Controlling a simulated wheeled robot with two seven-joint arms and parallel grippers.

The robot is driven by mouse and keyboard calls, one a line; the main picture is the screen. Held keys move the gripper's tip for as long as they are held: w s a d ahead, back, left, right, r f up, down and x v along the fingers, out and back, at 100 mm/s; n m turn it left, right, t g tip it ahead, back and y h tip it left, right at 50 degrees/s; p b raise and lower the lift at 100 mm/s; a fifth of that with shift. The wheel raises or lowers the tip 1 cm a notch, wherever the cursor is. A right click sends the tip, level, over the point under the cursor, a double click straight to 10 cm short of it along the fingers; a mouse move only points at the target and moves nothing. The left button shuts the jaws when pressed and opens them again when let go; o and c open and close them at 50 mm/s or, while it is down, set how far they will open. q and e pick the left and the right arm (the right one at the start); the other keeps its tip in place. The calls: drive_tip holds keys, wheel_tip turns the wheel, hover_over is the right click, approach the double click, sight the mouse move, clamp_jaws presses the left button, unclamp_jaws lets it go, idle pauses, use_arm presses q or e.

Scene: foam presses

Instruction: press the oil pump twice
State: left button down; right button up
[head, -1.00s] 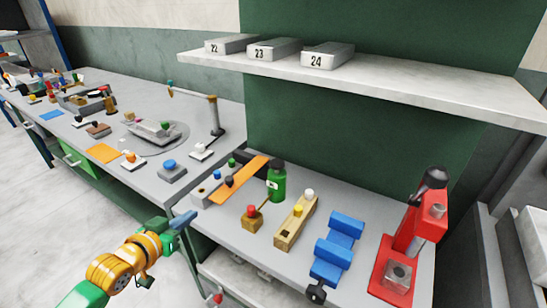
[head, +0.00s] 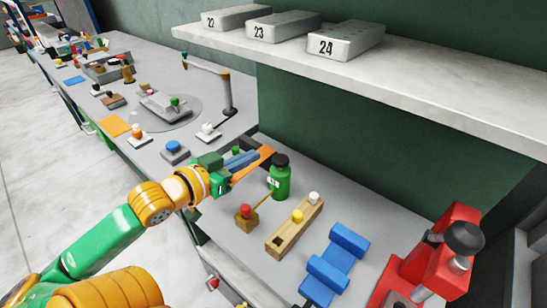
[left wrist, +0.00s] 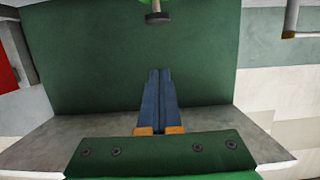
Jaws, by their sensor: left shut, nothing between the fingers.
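A green bottle with a black top and a pale label (head: 280,181) stands upright on the near bench; it looks most like the oil pump, though I cannot be sure. My left gripper (head: 255,155) is just left of the bottle in the head view, with its blue fingers together and empty, pointing toward the bottle's top. I cannot tell the exact gap between them. In the left wrist view the closed blue fingers (left wrist: 161,78) show against a green surface. A small dark-ended part (left wrist: 158,16) shows at the top edge there; I cannot tell what it is. My right gripper is not in view.
A wooden block with a red knob (head: 246,217), a wooden block with yellow and white knobs (head: 292,232), a blue device (head: 335,262) and a red press (head: 455,260) stand nearby. A shelf (head: 440,82) with numbered grey blocks overhangs behind.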

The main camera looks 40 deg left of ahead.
use_arm(q)
hover_over(275, 164)
wheel_tip(275, 164, down, 2)
drive_tip(key=f, duration=0.3)
drive_tip(key=shift+s+f+p, duration=0.1)
drive_tip(key=shift+s+p, duration=0.15)
drive_tip(key=shift+p, duration=0.05)
drive_tip(key=shift+f, duration=0.55)
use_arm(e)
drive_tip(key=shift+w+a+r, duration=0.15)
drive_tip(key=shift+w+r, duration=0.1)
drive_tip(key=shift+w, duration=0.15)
use_arm(q)
wheel_tip(275, 164, down, 2)
drive_tip(key=shift+f+b, duration=0.15)
drive_tip(key=shift+b, duration=0.15)
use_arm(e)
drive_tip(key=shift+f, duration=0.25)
